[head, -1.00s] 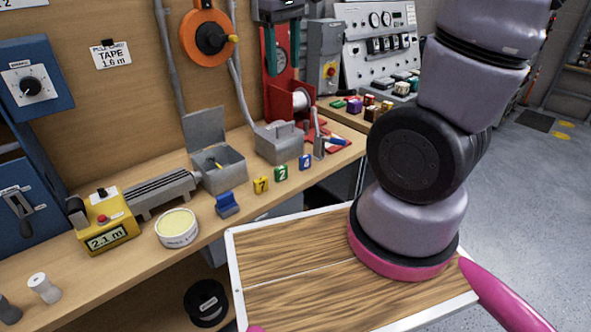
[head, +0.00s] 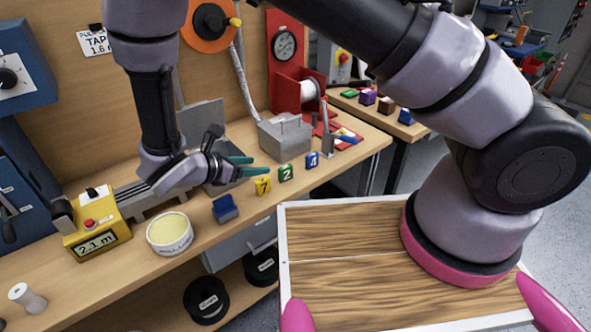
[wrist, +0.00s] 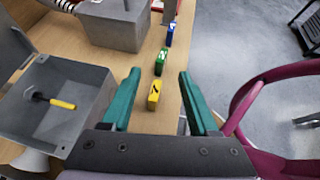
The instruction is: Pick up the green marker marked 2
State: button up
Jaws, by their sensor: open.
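The green marker marked 2 (head: 285,173) stands on the workbench between the yellow marker marked 7 (head: 263,186) and the blue marker marked 4 (head: 312,160). In the wrist view the green marker (wrist: 161,61) is beyond the yellow one (wrist: 154,94), with the blue one (wrist: 169,35) farther still. My gripper (head: 246,166) has teal fingers and is open and empty. It is above the bench, left of the green marker in the head view. In the wrist view the row of markers lies between the open fingertips (wrist: 160,80), touching neither finger.
An open grey box (wrist: 60,105) with a yellow-handled tool is left of the fingers. A grey lidded box (head: 286,136) stands behind the markers. A blue holder (head: 225,208) and a round tin (head: 170,233) are nearer. The bench's front edge is close to the markers.

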aim_at(284, 167)
jog(key=x, duration=0.6)
jog(key=shift+a+f, duration=0.15)
jog(key=x, duration=0.5)
jog(key=shift+s+f, duration=0.2)
jog(key=shift+s, duration=0.05)
grip_shut()
